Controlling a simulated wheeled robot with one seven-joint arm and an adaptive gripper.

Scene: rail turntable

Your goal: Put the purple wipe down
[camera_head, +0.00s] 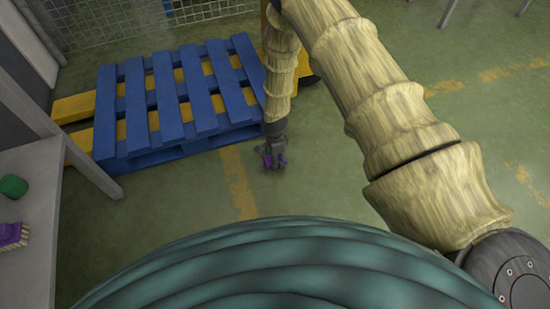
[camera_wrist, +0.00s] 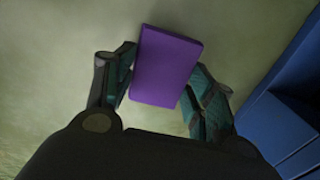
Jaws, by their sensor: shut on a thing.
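The purple wipe (camera_wrist: 166,66) is a flat purple block in the wrist view, held between the two fingers of my gripper (camera_wrist: 160,88). In the head view my gripper (camera_head: 272,156) points down just in front of the blue pallet's right corner, over the green floor. Only small bits of purple show there between the fingers. The wipe appears to be above the floor, but its exact height cannot be told.
A blue pallet (camera_head: 186,131) lies on yellow forks behind and left of my gripper; its edge also shows in the wrist view (camera_wrist: 296,100). A grey table (camera_head: 36,180) at left bears a green round thing (camera_head: 13,186) and a purple brush-like thing (camera_head: 12,234). Floor at right is open.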

